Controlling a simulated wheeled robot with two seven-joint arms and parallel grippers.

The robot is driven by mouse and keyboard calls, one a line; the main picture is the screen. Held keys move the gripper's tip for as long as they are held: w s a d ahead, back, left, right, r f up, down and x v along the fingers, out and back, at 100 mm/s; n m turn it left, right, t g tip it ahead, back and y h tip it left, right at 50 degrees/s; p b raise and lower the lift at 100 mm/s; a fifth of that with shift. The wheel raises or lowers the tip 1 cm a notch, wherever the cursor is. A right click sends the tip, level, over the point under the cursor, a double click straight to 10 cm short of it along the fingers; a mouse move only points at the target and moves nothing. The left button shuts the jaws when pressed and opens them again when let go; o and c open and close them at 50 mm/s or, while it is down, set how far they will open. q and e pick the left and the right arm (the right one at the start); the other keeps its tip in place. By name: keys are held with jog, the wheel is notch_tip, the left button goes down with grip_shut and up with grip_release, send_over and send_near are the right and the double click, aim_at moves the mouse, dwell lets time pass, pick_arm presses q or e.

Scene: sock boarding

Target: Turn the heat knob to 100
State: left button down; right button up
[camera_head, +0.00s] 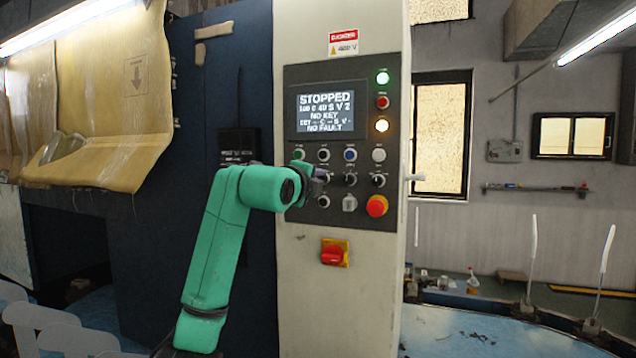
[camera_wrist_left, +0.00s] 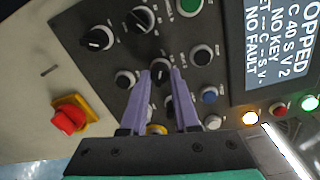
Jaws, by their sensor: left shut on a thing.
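The control panel (camera_head: 300,100) is a dark plate on a cream cabinet, with a lit screen (camera_head: 325,112) that reads STOPPED, NO KEY and NO FAULT; its number lines are small and blurred. My left gripper (camera_head: 318,177) reaches the left side of the panel's knob rows. In the left wrist view its two lavender fingers (camera_wrist_left: 164,80) stand either side of a black knob (camera_wrist_left: 160,69) and are shut on it. The knob's label and pointer are too small to read, so I cannot tell its setting. My right gripper is not in view.
Other black knobs (camera_wrist_left: 97,38) and several buttons sit close around the fingers. A red emergency stop (camera_head: 377,206) is at the panel's lower right. A red and yellow switch (camera_head: 335,253) is below. A blue round table (camera_head: 470,335) lies to the right.

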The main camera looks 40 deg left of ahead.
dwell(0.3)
pick_arm(q)
jog(key=c, duration=0.7)
grip_release()
jog(key=shift+o, duration=0.2)
jog(key=b+v, duration=0.5)
jog(key=v, duration=0.9)
jog(key=shift+s, duration=0.3)
